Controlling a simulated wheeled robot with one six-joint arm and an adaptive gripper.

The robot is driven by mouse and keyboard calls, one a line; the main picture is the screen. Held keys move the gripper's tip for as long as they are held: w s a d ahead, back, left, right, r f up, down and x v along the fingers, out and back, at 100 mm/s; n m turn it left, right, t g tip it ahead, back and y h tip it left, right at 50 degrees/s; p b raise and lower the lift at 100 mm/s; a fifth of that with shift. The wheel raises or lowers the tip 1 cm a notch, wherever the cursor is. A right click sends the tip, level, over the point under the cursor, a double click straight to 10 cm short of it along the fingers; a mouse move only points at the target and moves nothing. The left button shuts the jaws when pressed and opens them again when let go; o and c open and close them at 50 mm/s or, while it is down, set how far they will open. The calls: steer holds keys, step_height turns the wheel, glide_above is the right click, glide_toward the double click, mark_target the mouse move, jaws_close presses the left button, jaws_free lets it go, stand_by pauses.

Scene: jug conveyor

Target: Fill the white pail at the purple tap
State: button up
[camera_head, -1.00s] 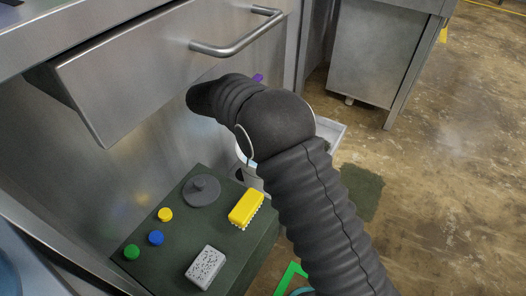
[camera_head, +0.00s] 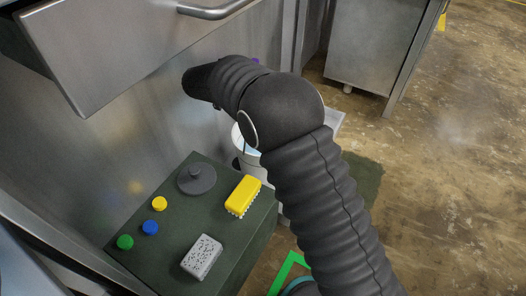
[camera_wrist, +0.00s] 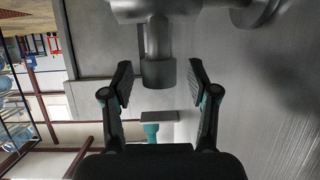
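The white pail (camera_head: 238,138) stands on the far side of the dark green box, mostly hidden behind my arm in the head view. Some pale blue shows inside its rim. A small purple piece (camera_head: 256,61) shows just above my arm and may be part of the purple tap; the rest is hidden. In the wrist view my gripper (camera_wrist: 160,72) is open, its two fingers apart. A grey metal pipe with a thick cylindrical end (camera_wrist: 158,40) shows between the fingers; contact is not visible. A teal fitting (camera_wrist: 151,132) shows beyond.
The dark green box (camera_head: 165,238) bears a yellow brush (camera_head: 243,194), a speckled grey block (camera_head: 202,256), a grey knobbed disc (camera_head: 197,178) and small coloured knobs. A steel drawer (camera_head: 120,45) juts out at upper left. Open floor (camera_head: 450,170) lies at right.

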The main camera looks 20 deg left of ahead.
steer(key=v, duration=1.2)
stand_by(0.5)
